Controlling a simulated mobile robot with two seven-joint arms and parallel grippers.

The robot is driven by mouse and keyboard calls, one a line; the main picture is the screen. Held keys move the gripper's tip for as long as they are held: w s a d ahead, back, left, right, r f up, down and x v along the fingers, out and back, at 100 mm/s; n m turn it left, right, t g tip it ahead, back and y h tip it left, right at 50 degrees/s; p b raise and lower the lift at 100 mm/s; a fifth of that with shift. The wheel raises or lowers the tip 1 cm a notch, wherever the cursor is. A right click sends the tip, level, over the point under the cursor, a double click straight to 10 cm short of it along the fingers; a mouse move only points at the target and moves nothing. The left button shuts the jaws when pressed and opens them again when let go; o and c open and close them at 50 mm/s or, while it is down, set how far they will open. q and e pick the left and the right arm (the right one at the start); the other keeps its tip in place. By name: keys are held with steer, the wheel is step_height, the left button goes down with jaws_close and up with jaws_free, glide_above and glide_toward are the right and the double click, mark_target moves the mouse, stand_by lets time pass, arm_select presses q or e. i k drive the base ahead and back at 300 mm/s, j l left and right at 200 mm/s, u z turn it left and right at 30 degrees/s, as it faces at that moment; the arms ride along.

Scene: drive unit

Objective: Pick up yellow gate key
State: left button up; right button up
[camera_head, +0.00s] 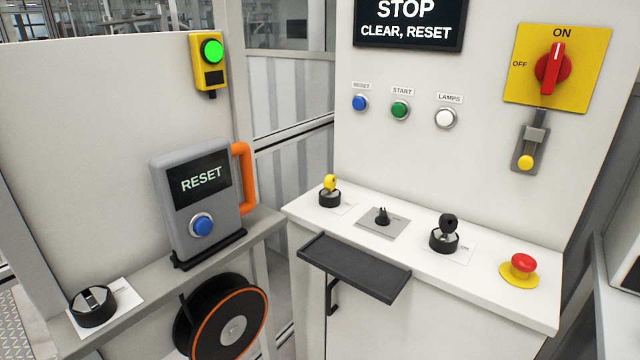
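The yellow gate key (330,183) stands upright in a round black holder (330,198) at the left end of the white console ledge. Its yellow head shows above the holder; its lower part is hidden inside. Neither of my grippers shows in the head view.
A grey plate with a dark fitting (382,216), a black key (449,222) in a holder and a red emergency button (523,265) share the ledge. A dark tray (355,267) juts out in front. Left stands a grey RESET pendant (200,200) with an orange handle.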

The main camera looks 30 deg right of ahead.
mark_target(330, 181)
steer(key=k+l, duration=0.15)
steer(key=l, duration=0.2)
steer(key=k+l+z, duration=0.1)
steer(key=l, duration=0.25)
steer(key=k+l, duration=0.15)
steer(key=l, duration=0.2)
steer(key=k+l+z, duration=0.1)
steer(key=l, duration=0.25)
steer(key=k+l, duration=0.15)
steer(key=l, duration=0.2)
steer(key=i+j+z, duration=0.2)
steer(key=i+l, duration=0.05)
steer(key=l, duration=0.05)
